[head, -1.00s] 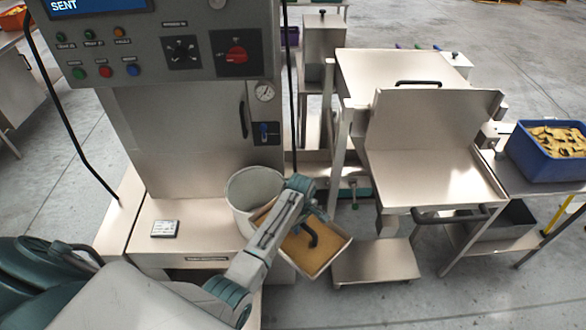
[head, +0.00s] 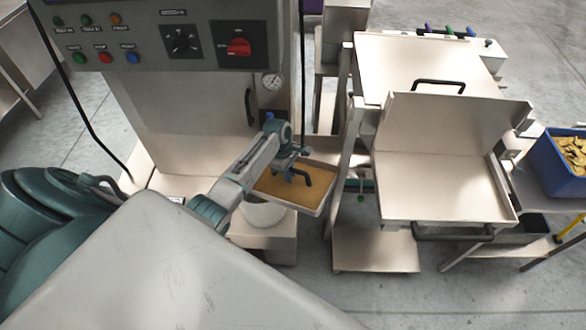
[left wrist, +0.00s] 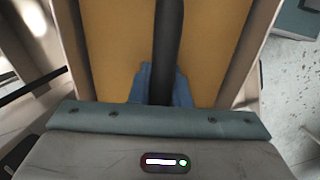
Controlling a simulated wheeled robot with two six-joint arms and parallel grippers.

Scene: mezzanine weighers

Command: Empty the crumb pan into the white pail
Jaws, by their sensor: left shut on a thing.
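The crumb pan (head: 312,199) is a shallow light metal tray with a tan layer of crumbs and a black handle. My left gripper (head: 290,172) is shut on that black handle. In the left wrist view the blue fingertips (left wrist: 160,88) close around the dark handle, with tan crumbs (left wrist: 115,40) on both sides. The pan is held over the white pail (head: 263,213) and hides most of its top. The pail stands on a low metal ledge below. The pan looks close to level. My right gripper is not in view.
A control cabinet (head: 180,110) with knobs and a gauge stands behind the pail. To the right is a metal hopper with an open tray (head: 435,185). A blue bin (head: 560,175) of chips sits at the far right.

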